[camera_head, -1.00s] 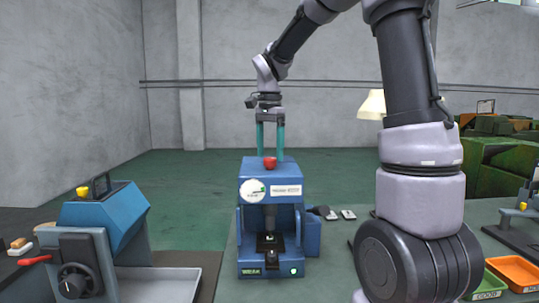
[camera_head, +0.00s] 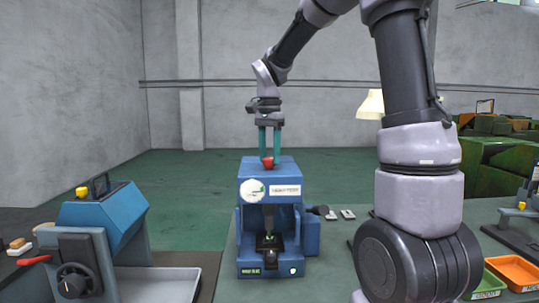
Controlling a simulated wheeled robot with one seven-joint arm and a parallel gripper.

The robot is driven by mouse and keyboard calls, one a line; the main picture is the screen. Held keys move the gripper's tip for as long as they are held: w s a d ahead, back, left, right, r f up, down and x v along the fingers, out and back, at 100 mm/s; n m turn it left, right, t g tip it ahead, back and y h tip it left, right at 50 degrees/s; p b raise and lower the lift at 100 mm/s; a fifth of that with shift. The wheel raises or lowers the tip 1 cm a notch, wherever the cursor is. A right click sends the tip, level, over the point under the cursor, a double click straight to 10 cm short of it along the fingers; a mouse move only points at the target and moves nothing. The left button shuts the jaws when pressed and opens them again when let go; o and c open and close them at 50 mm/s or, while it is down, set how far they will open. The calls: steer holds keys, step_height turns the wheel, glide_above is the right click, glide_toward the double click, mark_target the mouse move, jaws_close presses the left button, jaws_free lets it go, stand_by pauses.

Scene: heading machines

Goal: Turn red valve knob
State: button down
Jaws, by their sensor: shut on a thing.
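The red valve knob (camera_head: 267,163) sits on top of the blue machine (camera_head: 268,190) in the middle of the head view. My gripper (camera_head: 269,154) points straight down over it, with its two long teal fingers closed in at the knob's sides. It is shut on the knob. The fingertips hide part of the knob's edges. The machine stands upright, with a round white dial and a white label on its front.
Another blue machine (camera_head: 104,222) with a yellow button, a black knob and a red lever stands at the left. A grey tray (camera_head: 158,284) lies beside it. Green and orange trays (camera_head: 514,272) are at the right. Small items lie right of the middle machine.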

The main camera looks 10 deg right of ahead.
steer(key=n, duration=1.3)
steer(key=shift+n, duration=2.2)
steer(key=shift+c, duration=1.7)
jaws_free()
